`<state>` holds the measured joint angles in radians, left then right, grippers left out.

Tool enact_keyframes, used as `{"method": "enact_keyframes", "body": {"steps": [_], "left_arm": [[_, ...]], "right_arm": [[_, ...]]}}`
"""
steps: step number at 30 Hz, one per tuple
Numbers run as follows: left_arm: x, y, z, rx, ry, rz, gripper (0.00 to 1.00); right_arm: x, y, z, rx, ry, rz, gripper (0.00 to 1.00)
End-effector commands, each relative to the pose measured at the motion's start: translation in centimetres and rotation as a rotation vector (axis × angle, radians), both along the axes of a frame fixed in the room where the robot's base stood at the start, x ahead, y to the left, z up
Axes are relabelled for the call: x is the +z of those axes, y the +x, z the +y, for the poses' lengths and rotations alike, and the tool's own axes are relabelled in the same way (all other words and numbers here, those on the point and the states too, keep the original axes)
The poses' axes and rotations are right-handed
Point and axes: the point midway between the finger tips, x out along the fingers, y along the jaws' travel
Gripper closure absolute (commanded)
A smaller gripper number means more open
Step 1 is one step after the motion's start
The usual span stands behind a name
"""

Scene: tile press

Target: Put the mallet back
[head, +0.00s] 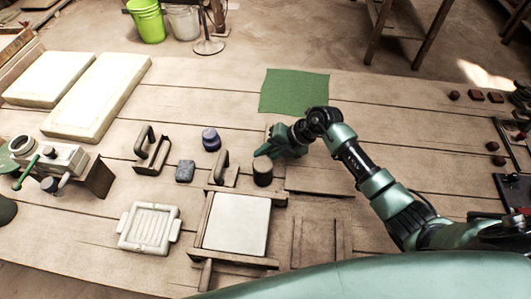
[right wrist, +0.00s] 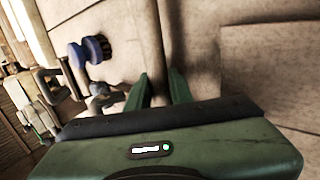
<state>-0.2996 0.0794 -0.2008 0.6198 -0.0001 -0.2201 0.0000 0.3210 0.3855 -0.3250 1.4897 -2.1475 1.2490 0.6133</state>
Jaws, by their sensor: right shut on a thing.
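In the head view, the dark mallet head (head: 263,172) is a short cylinder just behind the far right corner of the wooden frame (head: 208,224). My right gripper (head: 273,150) is right behind it, shut on the mallet, whose handle is mostly hidden by the fingers. I cannot tell whether the mallet head touches the bench. My left gripper is not in view.
A pale slab (head: 238,223) fills the frame.

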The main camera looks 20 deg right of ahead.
Motion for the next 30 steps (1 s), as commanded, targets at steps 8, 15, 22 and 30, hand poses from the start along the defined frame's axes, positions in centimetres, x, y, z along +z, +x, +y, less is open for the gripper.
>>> {"method": "enact_keyframes", "body": {"steps": [8, 15, 22, 30], "left_arm": [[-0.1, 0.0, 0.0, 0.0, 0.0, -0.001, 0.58], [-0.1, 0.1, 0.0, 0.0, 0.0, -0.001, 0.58], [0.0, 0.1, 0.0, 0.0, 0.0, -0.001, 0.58], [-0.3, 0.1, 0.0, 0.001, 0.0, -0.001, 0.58]], "right_arm": [[-0.3, 0.0, 0.0, 0.001, -0.001, 0.001, 0.7], [-0.2, 0.0, 0.0, 0.001, -0.001, 0.001, 0.7], [1.0, -0.3, -1.0, -0.002, -0.004, -0.001, 0.7], [5.4, -1.8, -4.3, 0.0, -0.006, -0.001, 0.7]]}}
